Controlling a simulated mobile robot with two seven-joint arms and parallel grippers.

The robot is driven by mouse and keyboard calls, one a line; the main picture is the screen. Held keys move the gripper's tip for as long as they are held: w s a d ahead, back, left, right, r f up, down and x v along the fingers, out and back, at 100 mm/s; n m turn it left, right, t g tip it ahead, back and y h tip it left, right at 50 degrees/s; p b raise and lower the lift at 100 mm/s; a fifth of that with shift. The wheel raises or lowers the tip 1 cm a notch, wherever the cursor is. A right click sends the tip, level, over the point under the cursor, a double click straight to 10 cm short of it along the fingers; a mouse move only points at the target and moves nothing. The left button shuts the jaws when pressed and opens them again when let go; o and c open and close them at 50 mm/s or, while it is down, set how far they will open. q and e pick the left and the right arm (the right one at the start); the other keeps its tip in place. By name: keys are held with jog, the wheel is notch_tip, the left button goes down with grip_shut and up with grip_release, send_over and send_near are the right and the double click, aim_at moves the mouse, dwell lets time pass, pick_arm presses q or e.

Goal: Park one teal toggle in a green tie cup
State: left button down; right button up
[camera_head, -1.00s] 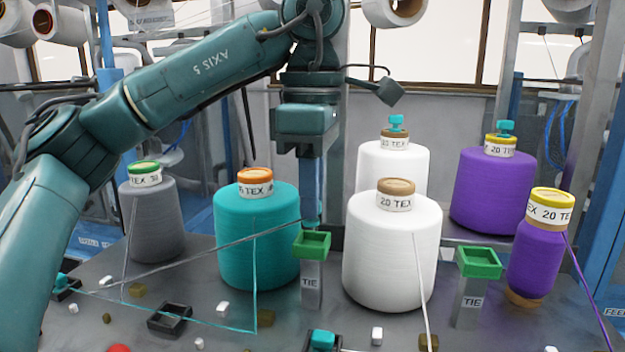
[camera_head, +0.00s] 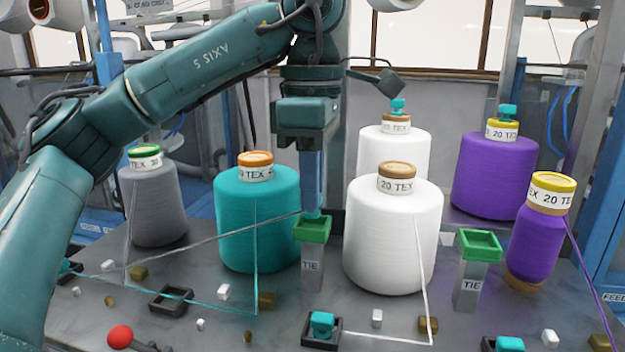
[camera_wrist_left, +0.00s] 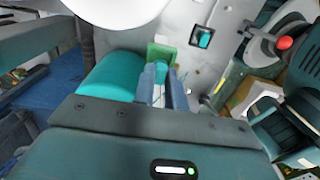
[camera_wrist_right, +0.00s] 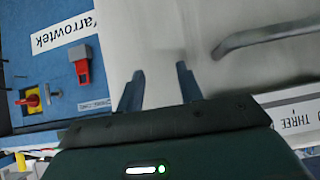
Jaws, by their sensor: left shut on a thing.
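My left gripper (camera_head: 312,208) points straight down over the left green tie cup (camera_head: 313,231), which tops a grey post marked TIE. It is shut on a small teal toggle, of which only a little teal shows at the fingertips, at the cup's rim. In the left wrist view the fingers (camera_wrist_left: 158,84) reach to the green cup (camera_wrist_left: 163,53); whether the toggle touches it I cannot tell. The right green tie cup (camera_head: 480,246) looks empty. Another teal toggle (camera_head: 322,323) sits in a black holder. My right gripper (camera_wrist_right: 158,88) is open and empty, away from the table.
A teal yarn cone (camera_head: 257,230) stands close left of the cup and a white cone (camera_head: 392,245) close right. A purple cone (camera_head: 534,250) stands by the right cup. Threads cross the table.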

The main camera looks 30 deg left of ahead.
pick_arm(q)
jog(key=shift+f+b, duration=0.55)
jog(key=shift+f, duration=0.4)
pick_arm(e)
jog(key=shift+f, duration=0.5)
pick_arm(q)
jog(key=c, duration=1.4)
grip_release()
jog(key=shift+o, duration=0.2)
jog(key=shift+r, duration=0.35)
notch_tip(320, 180, up, 4)
jog(key=shift+p, duration=0.7)
notch_tip(320, 180, up, 8)
jog(key=shift+r, duration=0.25)
pick_arm(e)
jog(key=shift+r, duration=0.6)
